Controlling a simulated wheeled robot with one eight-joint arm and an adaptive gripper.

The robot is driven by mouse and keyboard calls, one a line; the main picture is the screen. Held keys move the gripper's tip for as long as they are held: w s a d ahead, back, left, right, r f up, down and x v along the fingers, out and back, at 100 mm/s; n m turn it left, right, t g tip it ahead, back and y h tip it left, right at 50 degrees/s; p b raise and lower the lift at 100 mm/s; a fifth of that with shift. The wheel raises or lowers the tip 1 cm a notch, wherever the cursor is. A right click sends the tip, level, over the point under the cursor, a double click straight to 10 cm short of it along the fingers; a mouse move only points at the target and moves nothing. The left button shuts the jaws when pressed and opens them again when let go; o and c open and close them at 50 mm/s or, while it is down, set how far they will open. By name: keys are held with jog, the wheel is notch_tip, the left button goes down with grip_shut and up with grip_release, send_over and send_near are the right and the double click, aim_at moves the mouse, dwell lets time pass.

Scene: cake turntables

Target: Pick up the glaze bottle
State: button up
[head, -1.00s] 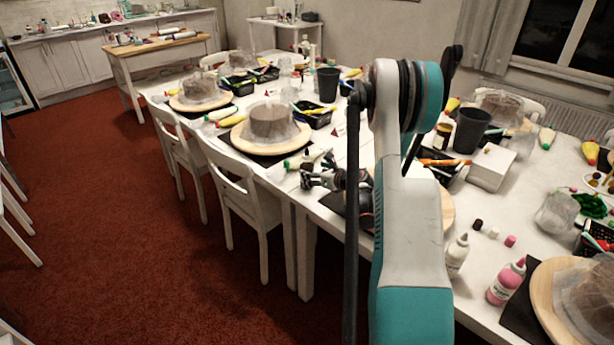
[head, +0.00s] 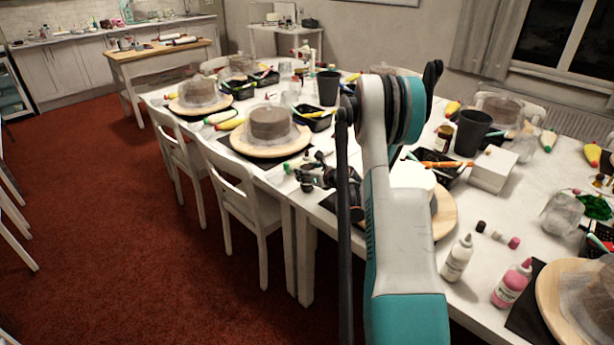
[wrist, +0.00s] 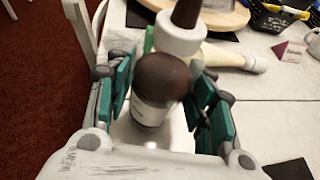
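A bottle with a round dark brown cap and a pale label (wrist: 150,112) stands between the fingers of my gripper (wrist: 165,100) in the wrist view. The teal finger pads lie on both sides of it, with a visible gap on the right. My gripper is open around it. A second bottle with a white collar and brown tip (wrist: 178,40) is just beyond it. I cannot read the label to tell which is the glaze bottle. In the head view my gripper (head: 303,174) is over the table edge, and the bottle there is mostly hidden.
A yellowish piping bag (wrist: 228,57) lies beyond the bottles, near a wooden turntable (wrist: 222,18). A covered cake turntable (head: 290,146) is close behind my gripper. A white bottle (head: 457,259) and a pink bottle (head: 511,285) stand at the front right. A white chair (head: 245,195) is at the near side.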

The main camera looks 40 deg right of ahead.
jog(key=shift+c, duration=1)
jog(key=shift+o, duration=0.5)
notch_tip(320, 180, up, 20)
jog(key=p, duration=0.6)
jog(key=shift+p, duration=0.4)
jog(key=a+r+n+y, duration=0.2)
jog(key=a+r+y, duration=0.1)
jog(key=a, duration=2.1)
jog(key=s+a+n+y, duration=0.1)
jog(key=s+a, duration=0.3)
jog(key=a, duration=0.5)
jog(key=s+a+n+y, duration=0.1)
jog(key=s+a, duration=0.4)
jog(key=a, duration=0.5)
jog(key=shift+a+r+n+g+y, duration=0.25)
jog(key=shift+r+n+g+y, duration=0.05)
jog(key=shift+n, duration=0.1)
